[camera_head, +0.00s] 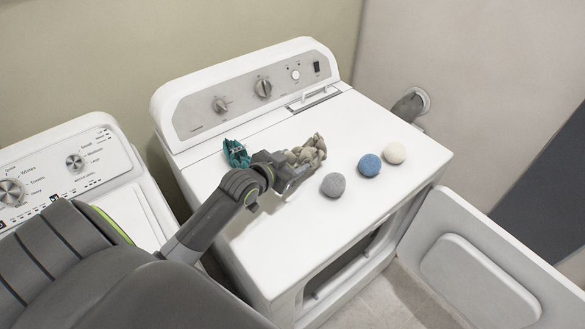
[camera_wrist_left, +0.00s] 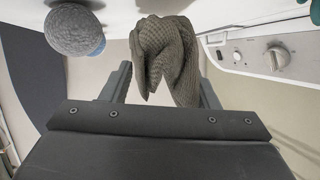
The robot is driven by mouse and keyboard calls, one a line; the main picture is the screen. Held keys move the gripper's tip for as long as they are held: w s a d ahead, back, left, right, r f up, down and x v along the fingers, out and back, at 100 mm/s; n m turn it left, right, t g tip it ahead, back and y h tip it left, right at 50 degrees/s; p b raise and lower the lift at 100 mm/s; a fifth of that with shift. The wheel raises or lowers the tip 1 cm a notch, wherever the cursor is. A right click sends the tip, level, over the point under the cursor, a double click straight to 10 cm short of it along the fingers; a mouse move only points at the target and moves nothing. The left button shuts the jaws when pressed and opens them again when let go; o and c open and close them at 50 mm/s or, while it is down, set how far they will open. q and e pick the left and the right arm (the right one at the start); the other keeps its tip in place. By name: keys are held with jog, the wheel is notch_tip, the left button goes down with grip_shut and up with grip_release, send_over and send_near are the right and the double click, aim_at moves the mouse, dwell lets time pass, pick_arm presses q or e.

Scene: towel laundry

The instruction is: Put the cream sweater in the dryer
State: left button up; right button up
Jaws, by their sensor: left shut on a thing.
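The cream sweater (camera_head: 309,151) is a crumpled beige knit bundle at the middle of the dryer top. It also shows in the left wrist view (camera_wrist_left: 165,55), bunched between the fingers. My left gripper (camera_head: 290,165) is shut on it, just over the dryer top; I cannot tell whether the sweater still touches the surface. The dryer (camera_head: 290,235) is white, with a control panel at the back. Its front door (camera_head: 480,280) stands open to the right. The door opening (camera_head: 350,262) shows partly below the front edge; its inside is mostly hidden. My right gripper is not in view.
A grey ball (camera_head: 333,185), a blue ball (camera_head: 369,165) and a white ball (camera_head: 394,153) lie on the dryer top, right of the gripper. A teal crumpled cloth (camera_head: 236,153) lies left of it. A white washer (camera_head: 75,170) stands at the left.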

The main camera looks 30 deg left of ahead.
pick_arm(q)
jog(key=shift+f, duration=1.4)
jog(key=shift+f, duration=0.1)
jog(key=o, duration=1)
jog(key=shift+f, duration=0.2)
jog(key=shift+c, duration=0.2)
jog(key=o, duration=0.5)
jog(key=shift+c, duration=0.2)
jog(key=shift+r, duration=0.1)
